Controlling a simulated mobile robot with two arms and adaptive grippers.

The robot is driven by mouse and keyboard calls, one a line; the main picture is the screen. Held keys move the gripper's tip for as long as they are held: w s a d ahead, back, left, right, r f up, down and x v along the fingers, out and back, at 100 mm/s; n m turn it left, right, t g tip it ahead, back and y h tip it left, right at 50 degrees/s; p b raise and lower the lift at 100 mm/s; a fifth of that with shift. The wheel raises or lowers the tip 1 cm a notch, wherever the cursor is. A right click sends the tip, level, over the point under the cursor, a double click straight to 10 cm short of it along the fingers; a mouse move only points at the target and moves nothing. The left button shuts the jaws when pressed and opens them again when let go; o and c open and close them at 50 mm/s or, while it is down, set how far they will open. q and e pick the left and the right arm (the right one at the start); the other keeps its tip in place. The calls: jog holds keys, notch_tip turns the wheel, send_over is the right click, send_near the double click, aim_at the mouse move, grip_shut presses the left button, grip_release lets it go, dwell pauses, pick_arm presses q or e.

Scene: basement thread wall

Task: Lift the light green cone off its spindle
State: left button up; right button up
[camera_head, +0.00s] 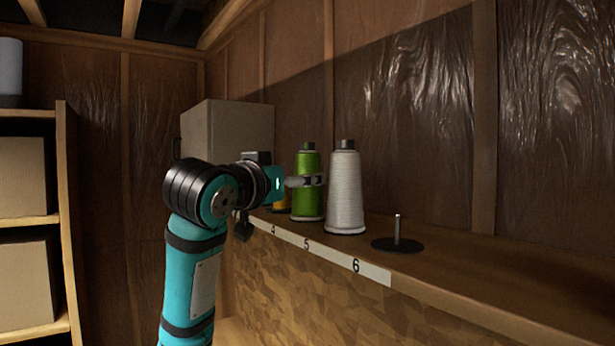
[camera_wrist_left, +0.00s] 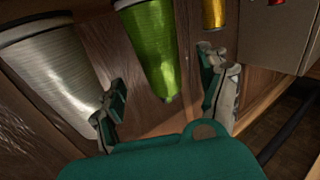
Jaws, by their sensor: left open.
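The light green cone (camera_head: 307,202) stands upright on the wooden shelf in the head view, with a dark tip on top; its spindle is hidden. My left gripper (camera_head: 313,180) reaches it from the left at its upper half. A finger shows in front of the cone there. In the left wrist view the green cone (camera_wrist_left: 152,45) appears between the two spread fingers of my left gripper (camera_wrist_left: 160,72), wide base towards the top of the picture. The jaws are open; I cannot tell if a finger touches the cone. My right gripper is not in view.
A white cone (camera_head: 345,195) stands close on the right, also near one finger in the left wrist view (camera_wrist_left: 55,75). A yellow cone (camera_wrist_left: 214,14) is on the other side. An empty spindle (camera_head: 397,230) stands farther right. A grey box (camera_head: 243,130) is behind.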

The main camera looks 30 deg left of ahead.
pick_arm(q)
jog(key=shift+w, duration=0.5)
jog(key=w+p, duration=0.2)
jog(key=w+a+p, duration=0.1)
jog(key=w, duration=0.1)
jog(key=shift+w+f+p, duration=0.15)
jog(key=shift+p, duration=0.25)
jog(key=shift+w+f, duration=0.15)
jog(key=shift+w, duration=0.3)
jog(key=shift+s, duration=0.1)
jog(key=shift+c, duration=1.1)
jog(key=c, duration=1.2)
